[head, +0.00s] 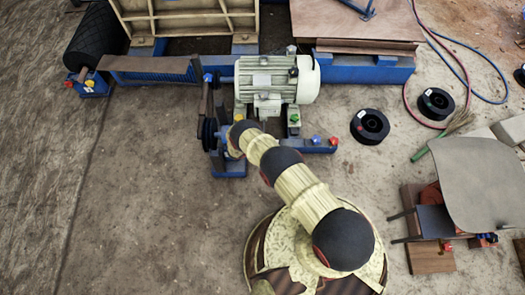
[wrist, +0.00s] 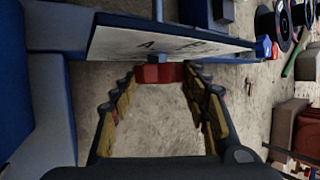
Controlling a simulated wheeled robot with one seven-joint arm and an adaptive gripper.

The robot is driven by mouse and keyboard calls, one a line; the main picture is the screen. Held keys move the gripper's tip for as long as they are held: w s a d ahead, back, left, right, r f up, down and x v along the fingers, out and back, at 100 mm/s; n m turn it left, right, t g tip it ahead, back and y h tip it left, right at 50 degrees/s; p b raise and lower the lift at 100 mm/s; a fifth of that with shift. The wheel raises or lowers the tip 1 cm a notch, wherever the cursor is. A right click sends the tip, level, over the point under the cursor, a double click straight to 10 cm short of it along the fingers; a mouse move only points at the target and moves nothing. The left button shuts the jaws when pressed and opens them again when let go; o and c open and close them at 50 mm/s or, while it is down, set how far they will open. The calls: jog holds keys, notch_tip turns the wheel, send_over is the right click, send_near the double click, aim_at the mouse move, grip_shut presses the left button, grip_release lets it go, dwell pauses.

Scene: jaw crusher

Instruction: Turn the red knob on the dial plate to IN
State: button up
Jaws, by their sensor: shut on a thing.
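The red knob (wrist: 152,74) shows at the top middle of the wrist view, at the lower edge of the dial plate (wrist: 120,42). The plate has a pale face with dark letters, seen at a steep slant; I cannot read IN or the knob's pointing direction. My gripper (wrist: 160,75) has its two yellow-padded fingers on either side of the knob, tips closed against it. In the head view my arm covers the gripper, and I cannot make out the knob or plate there.
A pale motor (head: 275,82) stands on a blue frame behind my arm. The floor at left (head: 140,190) is clear.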

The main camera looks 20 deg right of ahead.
jog(key=shift+w+r, duration=0.1)
jog(key=shift+w, duration=0.05)
jog(key=shift+c, duration=0.2)
jog(key=o, duration=1.2)
jog(key=shift+c, duration=0.2)
jog(key=shift+a, duration=0.1)
jog(key=v, duration=1.2)
